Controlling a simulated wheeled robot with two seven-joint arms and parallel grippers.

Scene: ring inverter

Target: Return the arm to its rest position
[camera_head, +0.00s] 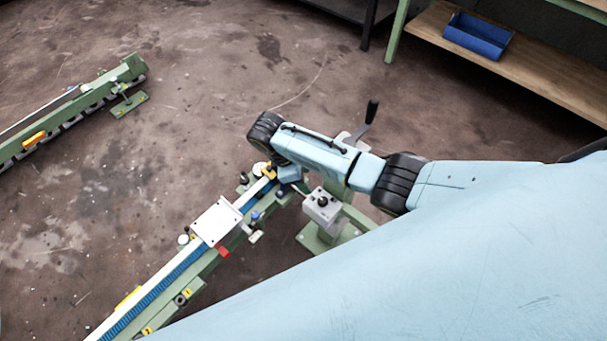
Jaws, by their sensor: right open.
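My right arm (320,150) is light blue with black joints. My right gripper (275,172) is open at the end of this arm, low beside the conveyor's upper end. Its fingers are small and partly hidden by the wrist, and I cannot tell whether they touch anything. My left gripper is not in view.
A white plate (216,221) sits on the conveyor. A grey box with a black knob (322,205) and a black-handled lever (371,112) stand close to my arm. Another green rail (70,105) lies left. A blue bin (478,36) sits on a wooden shelf. Open floor lies between.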

